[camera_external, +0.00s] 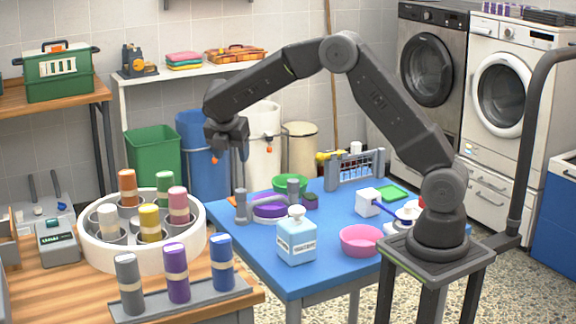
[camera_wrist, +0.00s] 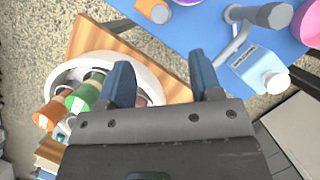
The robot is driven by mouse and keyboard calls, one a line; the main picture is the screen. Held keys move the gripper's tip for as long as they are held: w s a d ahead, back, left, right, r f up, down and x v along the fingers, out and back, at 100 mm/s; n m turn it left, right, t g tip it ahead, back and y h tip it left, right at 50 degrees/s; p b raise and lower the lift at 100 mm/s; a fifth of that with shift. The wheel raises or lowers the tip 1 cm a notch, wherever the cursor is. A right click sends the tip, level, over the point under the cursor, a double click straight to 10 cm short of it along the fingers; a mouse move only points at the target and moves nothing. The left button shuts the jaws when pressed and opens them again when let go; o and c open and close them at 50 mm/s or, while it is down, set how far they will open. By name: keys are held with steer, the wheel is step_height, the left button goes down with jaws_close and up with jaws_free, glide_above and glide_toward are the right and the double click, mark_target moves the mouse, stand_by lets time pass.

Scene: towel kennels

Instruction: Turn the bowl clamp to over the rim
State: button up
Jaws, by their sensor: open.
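My gripper (camera_external: 230,158) hangs open and empty in the air, above the gap between the wooden bench and the blue table. Its two dark blue fingers show spread apart in the wrist view (camera_wrist: 162,78). A purple bowl (camera_external: 270,210) stands on the blue table, below and right of the gripper. In the wrist view a grey cylinder with a pale bent bar (camera_wrist: 238,42) shows top right. I cannot tell exactly how the clamp sits against the rim.
A pale blue bottle (camera_external: 296,240) and pink bowl (camera_external: 360,240) stand at the table's front. A green bowl (camera_external: 291,182), white box (camera_external: 368,202) and wire rack (camera_external: 355,170) stand farther back. The round white tray (camera_external: 100,255) of capped cylinders fills much of the wooden bench.

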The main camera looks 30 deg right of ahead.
mark_target(240, 190)
steer(key=x, duration=1.3)
steer(key=shift+w+f, duration=0.1)
steer(key=shift+f, duration=0.3)
steer(key=c, duration=0.9)
